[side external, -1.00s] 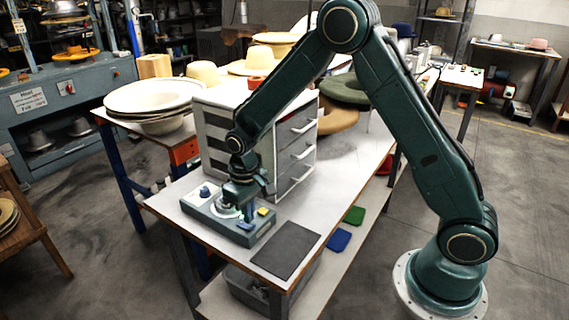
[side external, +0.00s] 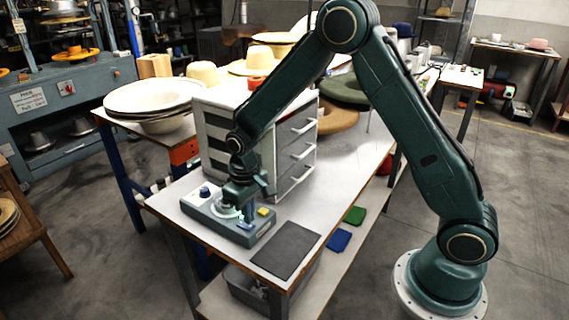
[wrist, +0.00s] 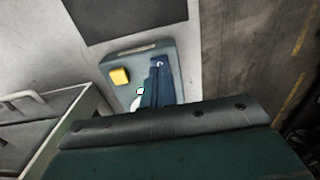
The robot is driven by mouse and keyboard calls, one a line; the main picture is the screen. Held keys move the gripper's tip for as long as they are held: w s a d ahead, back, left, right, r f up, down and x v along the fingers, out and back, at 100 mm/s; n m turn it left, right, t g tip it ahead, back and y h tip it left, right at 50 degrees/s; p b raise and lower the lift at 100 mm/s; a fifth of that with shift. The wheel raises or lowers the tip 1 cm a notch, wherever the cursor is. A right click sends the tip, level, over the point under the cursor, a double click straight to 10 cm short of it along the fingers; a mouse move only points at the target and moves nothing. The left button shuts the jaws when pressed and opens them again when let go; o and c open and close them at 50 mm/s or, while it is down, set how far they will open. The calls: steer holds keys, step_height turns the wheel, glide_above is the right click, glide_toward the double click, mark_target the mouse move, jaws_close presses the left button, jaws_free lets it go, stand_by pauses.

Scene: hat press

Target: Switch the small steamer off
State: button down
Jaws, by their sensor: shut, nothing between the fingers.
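The small steamer is a low grey-teal box (side external: 226,228) near the front left corner of the table. A dark blue knob (side external: 205,191) stands at its left end, and a yellow button (side external: 263,211) sits towards its right end. A pale round part in its middle is partly hidden by my gripper. My gripper (side external: 246,223) points down over the box, shut and empty, its blue fingers close beside the yellow button. In the wrist view the steamer (wrist: 133,62), the yellow button (wrist: 120,76) and my fingers (wrist: 158,68) show. I cannot tell whether the fingertips touch the box.
A white drawer cabinet (side external: 296,150) stands close behind my gripper. A dark grey mat (side external: 286,249) lies to the right of the steamer, and it also shows in the wrist view (wrist: 125,15). Stacked hat shapes (side external: 150,97) are on a table at the left.

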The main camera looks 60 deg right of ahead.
mark_target(250, 226)
steer(key=shift+f, duration=0.9)
stand_by(0.7)
steer(key=shift+r, duration=3.55)
steer(key=shift+r, duration=0.1)
